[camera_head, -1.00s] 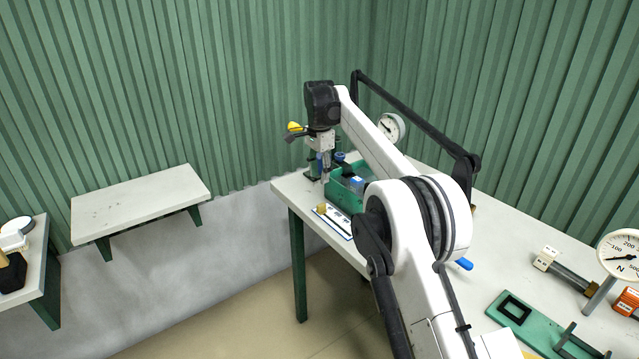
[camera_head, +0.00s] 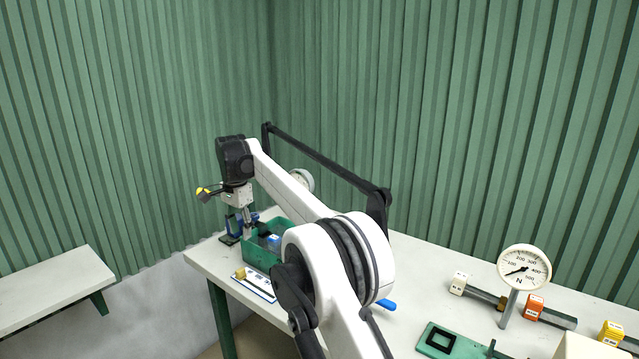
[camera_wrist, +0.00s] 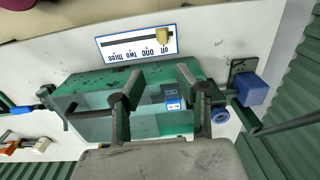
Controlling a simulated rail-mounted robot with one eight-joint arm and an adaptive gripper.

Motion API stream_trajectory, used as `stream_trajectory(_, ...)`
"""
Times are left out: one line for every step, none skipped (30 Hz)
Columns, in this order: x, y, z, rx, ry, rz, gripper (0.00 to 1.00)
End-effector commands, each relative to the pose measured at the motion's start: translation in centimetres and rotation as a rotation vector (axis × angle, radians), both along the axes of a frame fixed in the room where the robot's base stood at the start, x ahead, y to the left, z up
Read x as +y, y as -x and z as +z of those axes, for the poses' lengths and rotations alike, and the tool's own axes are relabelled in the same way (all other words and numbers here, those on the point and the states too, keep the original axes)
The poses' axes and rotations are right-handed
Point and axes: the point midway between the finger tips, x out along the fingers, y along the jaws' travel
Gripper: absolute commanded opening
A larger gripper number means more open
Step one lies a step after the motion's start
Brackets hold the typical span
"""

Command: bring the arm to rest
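My gripper (camera_head: 247,219) points down at the far left end of the white table (camera_head: 408,251), at the green bin (camera_head: 290,228). In the wrist view my gripper (camera_wrist: 160,80) has its two dark fingers spread apart over the bin (camera_wrist: 85,78), with nothing between the tips. A small dark item with a blue-and-white label (camera_wrist: 173,104) lies in the bin, beyond the gap between the fingers. I cannot tell how high the fingertips are above the bin.
A slider plate (camera_head: 258,284) with a yellow knob lies by the bin. A blue block (camera_wrist: 251,89) stands close beside the right finger. A dial gauge (camera_head: 523,269), orange block (camera_head: 533,307) and green fixture (camera_head: 450,343) are on the right.

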Motion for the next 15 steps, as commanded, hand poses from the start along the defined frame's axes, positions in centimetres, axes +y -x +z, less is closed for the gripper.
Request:
stream_trajectory(-1.3,-0.1,1.3,-0.011,-0.005,0.006,0.33)
stream_trajectory(-2.1,-0.1,2.1,-0.016,-0.008,0.013,0.33)
stream_trajectory(-3.2,-0.1,3.0,-0.026,-0.013,0.022,0.33)
stream_trajectory(-3.9,0.0,3.7,-0.034,-0.016,0.031,0.33)
stream_trajectory(-4.7,0.1,4.5,-0.042,-0.019,0.038,0.33)
stream_trajectory(-5.8,0.2,5.4,-0.051,-0.022,0.048,0.33)
stream_trajectory(-6.6,0.4,6.1,-0.059,-0.026,0.056,0.33)
stream_trajectory(-7.3,0.5,6.7,-0.067,-0.028,0.064,0.33)
stream_trajectory(-8.4,0.8,7.6,-0.077,-0.030,0.074,0.33)
stream_trajectory(-9.3,1.0,8.2,-0.085,-0.033,0.081,0.33)
stream_trajectory(-10.1,1.2,8.8,-0.092,-0.035,0.089,0.33)
stream_trajectory(-11.1,1.6,9.5,-0.103,-0.037,0.098,0.33)
stream_trajectory(-12.0,1.9,10.1,-0.112,-0.039,0.106,0.33)
stream_trajectory(-12.8,2.2,10.7,-0.119,-0.040,0.113,0.33)
stream_trajectory(-13.9,2.7,11.4,-0.130,-0.041,0.124,0.33)
